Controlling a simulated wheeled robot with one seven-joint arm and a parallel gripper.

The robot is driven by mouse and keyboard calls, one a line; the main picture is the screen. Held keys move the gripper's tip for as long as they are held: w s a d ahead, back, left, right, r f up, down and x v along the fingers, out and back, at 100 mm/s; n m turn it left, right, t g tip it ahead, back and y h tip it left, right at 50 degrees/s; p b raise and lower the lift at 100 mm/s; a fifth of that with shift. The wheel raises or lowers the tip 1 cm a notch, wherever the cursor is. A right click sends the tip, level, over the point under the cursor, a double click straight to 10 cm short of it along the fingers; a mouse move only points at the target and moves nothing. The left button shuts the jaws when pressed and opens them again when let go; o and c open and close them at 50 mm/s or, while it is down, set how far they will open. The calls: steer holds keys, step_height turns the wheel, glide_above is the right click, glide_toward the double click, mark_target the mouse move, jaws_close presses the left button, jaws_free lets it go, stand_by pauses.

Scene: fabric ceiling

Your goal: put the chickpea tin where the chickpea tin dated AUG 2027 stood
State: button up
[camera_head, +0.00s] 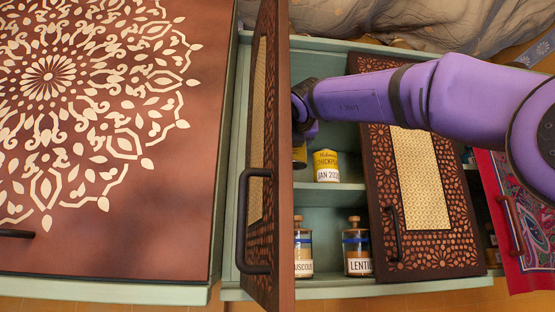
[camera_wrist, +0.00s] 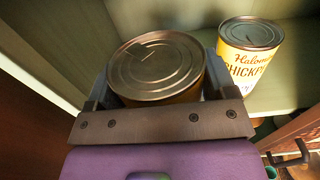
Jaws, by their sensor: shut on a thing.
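My gripper (camera_wrist: 158,85) is shut on a tin (camera_wrist: 156,62), its round metal lid seen from above in the wrist view. The held tin's label is hidden there. In the head view a strip of a yellow tin (camera_head: 299,156) shows below my wrist, mostly hidden by the open door. A second tin, a yellow and white chickpea tin (camera_head: 326,166), stands upright on the upper shelf with a label reading JAN and a year partly unreadable. It also shows in the wrist view (camera_wrist: 248,62), to the right of the held tin and apart from it.
An open patterned door (camera_head: 262,150) stands left of the cupboard opening; another door (camera_head: 425,190) lies to the right. The pale green shelf (camera_head: 345,187) has free room right of the standing tin. Below are jars labelled couscous (camera_head: 303,250) and lentils (camera_head: 356,250).

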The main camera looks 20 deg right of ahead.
steer(key=shift+w+a+f, duration=0.3)
steer(key=shift+w+f, duration=0.25)
steer(key=shift+w, duration=0.55)
steer(key=shift+w+a+f, duration=0.35)
steer(key=shift+w+f, duration=0.25)
steer(key=shift+w, duration=0.45)
steer(key=shift+w+a+f, duration=0.3)
steer(key=shift+w+f, duration=0.25)
steer(key=shift+w, duration=0.55)
steer(key=shift+f, duration=0.1)
steer(key=o, duration=1.3)
steer(key=shift+c, duration=0.2)
steer(key=shift+s, duration=0.2)
steer(key=shift+s+a, duration=0.25)
steer(key=shift+s, duration=0.9)
steer(key=shift+s+a, duration=0.25)
steer(key=shift+s, duration=0.9)
steer(key=shift+s+a, duration=0.25)
steer(key=shift+s, duration=0.9)
